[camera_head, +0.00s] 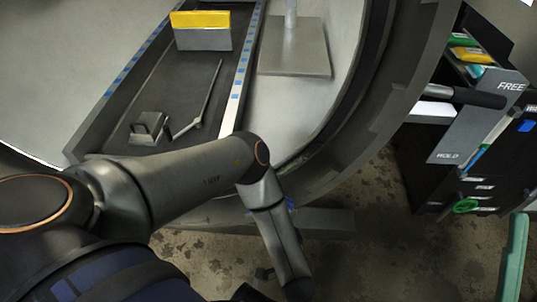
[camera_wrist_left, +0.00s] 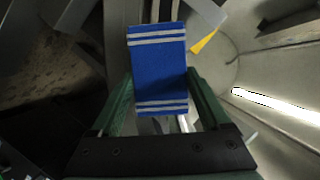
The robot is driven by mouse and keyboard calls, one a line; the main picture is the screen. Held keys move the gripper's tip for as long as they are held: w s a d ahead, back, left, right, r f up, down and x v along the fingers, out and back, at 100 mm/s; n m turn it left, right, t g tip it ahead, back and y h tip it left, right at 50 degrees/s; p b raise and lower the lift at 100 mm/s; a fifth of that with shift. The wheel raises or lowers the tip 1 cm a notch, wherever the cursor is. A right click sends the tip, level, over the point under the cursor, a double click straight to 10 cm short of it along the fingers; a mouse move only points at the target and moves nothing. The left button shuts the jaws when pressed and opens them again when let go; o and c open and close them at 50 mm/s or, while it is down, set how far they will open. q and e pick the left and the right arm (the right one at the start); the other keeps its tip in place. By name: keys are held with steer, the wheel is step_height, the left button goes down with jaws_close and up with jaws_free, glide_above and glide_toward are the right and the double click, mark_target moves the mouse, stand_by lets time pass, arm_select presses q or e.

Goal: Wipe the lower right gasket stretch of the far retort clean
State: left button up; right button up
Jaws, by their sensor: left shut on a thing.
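My left gripper (camera_wrist_left: 160,82) has green fingers shut on a blue cloth pad (camera_wrist_left: 158,62) with white stripes in the left wrist view. In the head view my left arm crosses in front of the retort opening and bends down at its lower right, and hides the gripper. A small blue patch beside the forearm may be the pad. The retort rim (camera_head: 398,95) curves down the right of the opening, with a dark gasket band (camera_head: 372,62) inside it. My arm covers part of the lower stretch. Contact between pad and gasket cannot be told. My right gripper is not in view.
A dark tray (camera_head: 160,95) inside the retort holds a yellow-topped grey block (camera_head: 202,32), a thin rod tool and a small metal piece. A black rack (camera_head: 480,190) marked FREE and HOLD stands at right. A teal object (camera_head: 514,262) is at the right edge. The floor is stained.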

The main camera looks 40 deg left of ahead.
arm_select(q)
steer(key=w+a+b, duration=0.2)
steer(key=w+b, duration=0.1)
steer(key=w+a+b, duration=0.1)
steer(key=b, duration=0.1)
steer(key=shift+w+f, duration=0.15)
steer(key=shift+w, duration=0.4)
steer(key=shift+w+a, duration=0.55)
steer(key=shift+w, duration=0.2)
stand_by(0.5)
steer(key=shift+r, duration=0.25)
